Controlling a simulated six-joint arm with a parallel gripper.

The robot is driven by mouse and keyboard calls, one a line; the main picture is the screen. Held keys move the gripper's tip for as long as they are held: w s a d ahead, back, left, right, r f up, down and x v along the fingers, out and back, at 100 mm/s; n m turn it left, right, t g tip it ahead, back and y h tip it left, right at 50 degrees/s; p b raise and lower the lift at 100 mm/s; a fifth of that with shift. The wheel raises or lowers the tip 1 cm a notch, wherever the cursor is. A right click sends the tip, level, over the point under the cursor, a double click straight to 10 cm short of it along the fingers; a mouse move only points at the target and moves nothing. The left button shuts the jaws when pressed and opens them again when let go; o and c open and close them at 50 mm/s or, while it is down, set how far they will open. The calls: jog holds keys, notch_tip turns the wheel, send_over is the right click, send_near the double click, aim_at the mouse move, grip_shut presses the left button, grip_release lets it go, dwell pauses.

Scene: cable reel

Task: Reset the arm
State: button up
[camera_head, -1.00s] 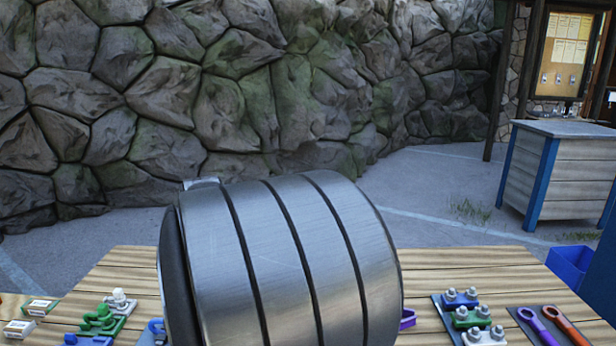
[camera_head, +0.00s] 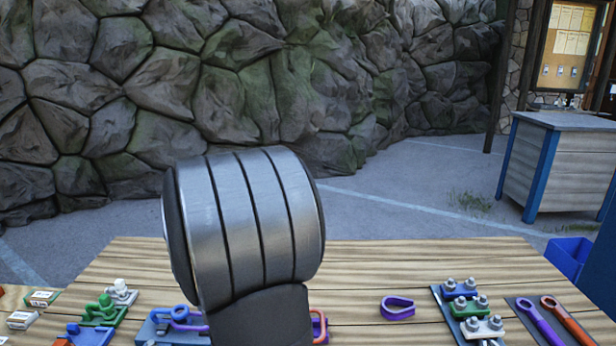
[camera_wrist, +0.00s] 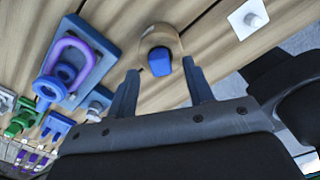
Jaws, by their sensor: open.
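My gripper (camera_wrist: 160,68) shows in the wrist view with its two blue-grey fingers spread apart and nothing held between them. Beyond the fingertips is a small blue piece (camera_wrist: 160,62) by a rounded tan part; I cannot tell what it is or how far away. In the head view, my grey banded arm link stands over the middle of the table (camera_head: 355,265) and hides the gripper.
In the head view, a purple loop (camera_head: 397,308), a clamp rack (camera_head: 470,310) and wrenches (camera_head: 545,318) lie right. A green clamp (camera_head: 103,312) stands left. The table's back middle-right is clear.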

jog(key=r, duration=0.5)
jog(key=shift+w+a, duration=0.25)
jog(key=shift+a, duration=0.05)
jog(key=w+a+r, duration=0.1)
jog(key=w+a, duration=0.3)
jog(key=a, duration=0.1)
jog(key=shift+a+r, duration=0.15)
jog(key=shift+r, duration=0.1)
jog(key=shift+o, duration=0.4)
jog(key=o, duration=1.1)
jog(key=w+a+r+m, duration=0.4)
jog(key=a+r+m, duration=0.25)
jog(key=m, duration=0.55)
jog(key=f, duration=0.9)
jog(key=shift+d+f, duration=0.2)
jog(key=shift+f, duration=0.2)
notch_tip(320, 180, up, 10)
jog(key=shift+r, duration=0.1)
